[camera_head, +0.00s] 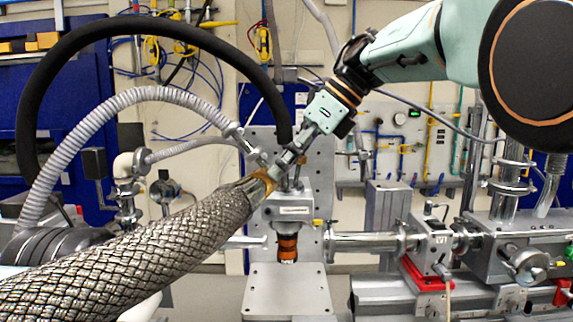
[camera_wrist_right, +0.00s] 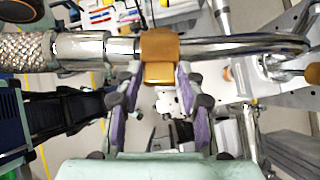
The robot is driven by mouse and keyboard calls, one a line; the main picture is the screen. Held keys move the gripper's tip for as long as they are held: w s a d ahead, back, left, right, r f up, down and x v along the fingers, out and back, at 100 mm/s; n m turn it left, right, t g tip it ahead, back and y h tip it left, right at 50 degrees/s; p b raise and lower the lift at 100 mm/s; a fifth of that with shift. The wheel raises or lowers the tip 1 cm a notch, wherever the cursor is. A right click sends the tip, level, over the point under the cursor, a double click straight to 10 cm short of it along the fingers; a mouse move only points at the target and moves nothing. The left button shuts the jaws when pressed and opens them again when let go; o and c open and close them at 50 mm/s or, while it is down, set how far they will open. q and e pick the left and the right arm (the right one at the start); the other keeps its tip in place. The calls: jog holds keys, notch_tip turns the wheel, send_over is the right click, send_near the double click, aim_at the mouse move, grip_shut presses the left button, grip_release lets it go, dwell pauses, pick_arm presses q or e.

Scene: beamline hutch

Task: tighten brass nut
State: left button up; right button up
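The brass nut (camera_head: 262,182) sits at the end of the braided metal hose (camera_head: 140,245), where it meets a metal pipe fitting. In the right wrist view the brass nut (camera_wrist_right: 160,52) is at the top centre, on a shiny horizontal pipe (camera_wrist_right: 225,46). My right gripper (camera_head: 278,168) reaches down to the nut from the upper right. In the wrist view its two purple-padded fingers stand apart on either side of the nut's lower part, with narrow gaps; contact is not clear. My left gripper is not in view.
A grey corrugated hose (camera_head: 110,105) and a thick black hose (camera_head: 35,95) arch at left. A metal block with an orange-brown part (camera_head: 287,247) stands below the nut. Beamline pipes and a valve with a red base (camera_head: 428,278) fill the right. A pegboard wall is behind.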

jog(key=shift+o, duration=1.2)
jog(key=shift+f, duration=0.1)
jog(key=v, duration=1.2)
jog(key=shift+d, duration=0.1)
jog(key=shift+d, duration=0.1)
